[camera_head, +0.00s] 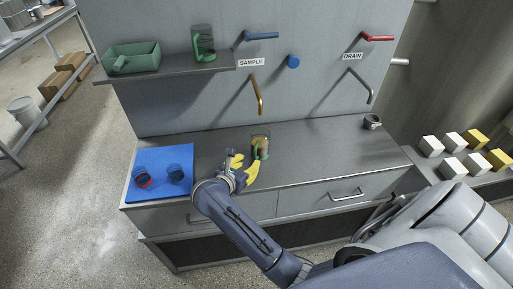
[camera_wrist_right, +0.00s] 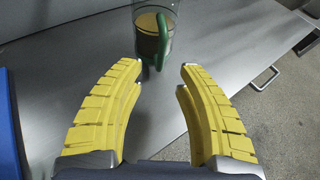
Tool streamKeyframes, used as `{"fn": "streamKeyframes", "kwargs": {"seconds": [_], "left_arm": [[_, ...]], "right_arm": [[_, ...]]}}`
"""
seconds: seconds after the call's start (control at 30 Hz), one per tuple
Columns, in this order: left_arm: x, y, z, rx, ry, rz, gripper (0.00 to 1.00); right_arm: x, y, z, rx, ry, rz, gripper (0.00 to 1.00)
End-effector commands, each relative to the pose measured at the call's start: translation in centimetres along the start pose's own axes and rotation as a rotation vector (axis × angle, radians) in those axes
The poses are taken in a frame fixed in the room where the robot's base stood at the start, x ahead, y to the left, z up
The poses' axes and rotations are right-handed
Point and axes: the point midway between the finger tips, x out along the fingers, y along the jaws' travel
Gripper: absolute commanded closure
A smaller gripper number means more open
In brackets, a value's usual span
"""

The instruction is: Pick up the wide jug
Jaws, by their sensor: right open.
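A clear jug with a green handle (camera_head: 265,149) stands upright on the grey counter, holding something tan-brown. It also shows at the top of the right wrist view (camera_wrist_right: 147,32), cut off by the frame edge, with its green handle (camera_wrist_right: 162,42) facing my gripper. My right gripper (camera_head: 244,161) is open and empty, its yellow fingers pointing at the jug. In the wrist view, the handle's lower end lies just beyond the gap between the fingertips (camera_wrist_right: 163,67); I cannot tell whether they touch. A second green-tinted jug (camera_head: 203,42) stands on the shelf. My left gripper is out of view.
A green tray (camera_head: 133,55) sits on the shelf. A brass spout (camera_head: 257,95) and a grey spout (camera_head: 362,86) stick out above. A small grey cup (camera_head: 372,122) stands at far right.

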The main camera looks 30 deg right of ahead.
Motion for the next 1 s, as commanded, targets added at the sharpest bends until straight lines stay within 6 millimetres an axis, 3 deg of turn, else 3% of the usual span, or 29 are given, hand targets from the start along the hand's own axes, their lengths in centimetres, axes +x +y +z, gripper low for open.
{"fn": "streamKeyframes", "kwargs": {"seconds": [0.6, 0.97, 1.0], "left_arm": [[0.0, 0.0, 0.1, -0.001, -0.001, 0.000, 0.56], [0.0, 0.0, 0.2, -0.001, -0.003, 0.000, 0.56], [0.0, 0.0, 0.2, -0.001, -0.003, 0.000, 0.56]], "right_arm": [[6.1, -0.1, 0.1, -0.006, -0.005, -0.003, 0.64], [6.4, -0.1, 0.1, -0.004, -0.003, -0.003, 0.63], [6.4, -0.1, 0.1, -0.004, -0.003, -0.003, 0.68]]}}
